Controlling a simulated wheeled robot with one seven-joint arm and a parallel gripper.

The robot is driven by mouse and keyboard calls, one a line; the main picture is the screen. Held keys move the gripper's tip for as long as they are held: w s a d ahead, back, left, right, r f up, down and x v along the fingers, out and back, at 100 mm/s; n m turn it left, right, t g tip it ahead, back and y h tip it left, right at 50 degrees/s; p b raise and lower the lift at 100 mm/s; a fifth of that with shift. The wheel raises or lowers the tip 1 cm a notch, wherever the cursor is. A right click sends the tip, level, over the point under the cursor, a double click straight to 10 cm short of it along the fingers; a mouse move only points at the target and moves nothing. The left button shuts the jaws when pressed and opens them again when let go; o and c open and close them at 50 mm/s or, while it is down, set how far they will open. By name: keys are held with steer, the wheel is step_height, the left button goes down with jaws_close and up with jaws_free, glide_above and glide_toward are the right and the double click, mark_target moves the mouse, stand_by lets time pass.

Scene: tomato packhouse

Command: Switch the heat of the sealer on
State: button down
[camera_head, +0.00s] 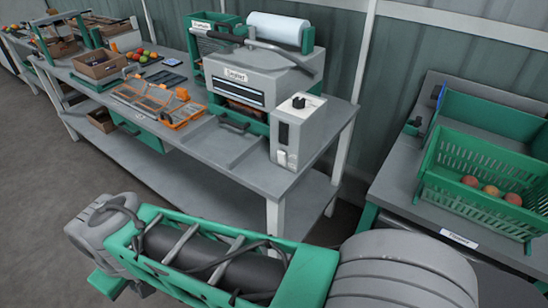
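The sealer (265,80) stands on the long grey bench, a grey-white machine with a label on its front, a dark slot below it and a roll of pale film (277,28) on top. A grey control box (298,132) is at its right front corner. The box has a black knob (299,102) on its sloped top and a small white switch (287,158) low on its front. The switch's position is too small to tell.
On the bench (195,145) left of the sealer are an orange-framed rack (155,100), a cardboard box (98,64) and several tomatoes. A green crate (475,180) with tomatoes stands on a separate table at right. A gap of floor separates the two.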

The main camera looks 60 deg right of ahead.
steer(key=w+d+m+h+p, duration=0.1)
steer(key=w+d+h, duration=0.2)
steer(key=d, duration=1)
steer(key=s+d+r+g+h, duration=0.1)
steer(key=s+d+h, duration=0.1)
steer(key=d, duration=0.6)
steer(key=s+d+r+g+h+p, duration=0.1)
steer(key=s+d, duration=0.3)
steer(key=d, duration=0.4)
steer(key=s+d+r+m+g+h+p, duration=0.1)
steer(key=s+d+r+g+h, duration=0.1)
steer(key=d, duration=0.6)
steer(key=shift+s+d+r+h, duration=0.4)
steer(key=shift+s+h, duration=0.4)
steer(key=shift+s, duration=0.15)
steer(key=shift+f, duration=0.1)
glide_toward(281, 160)
step_height(281, 160, down, 4)
steer(key=shift+f, duration=0.15)
steer(key=d, duration=0.3)
steer(key=shift+s+r+p, duration=0.15)
steer(key=shift+r+p, duration=0.15)
steer(key=shift+d, duration=0.55)
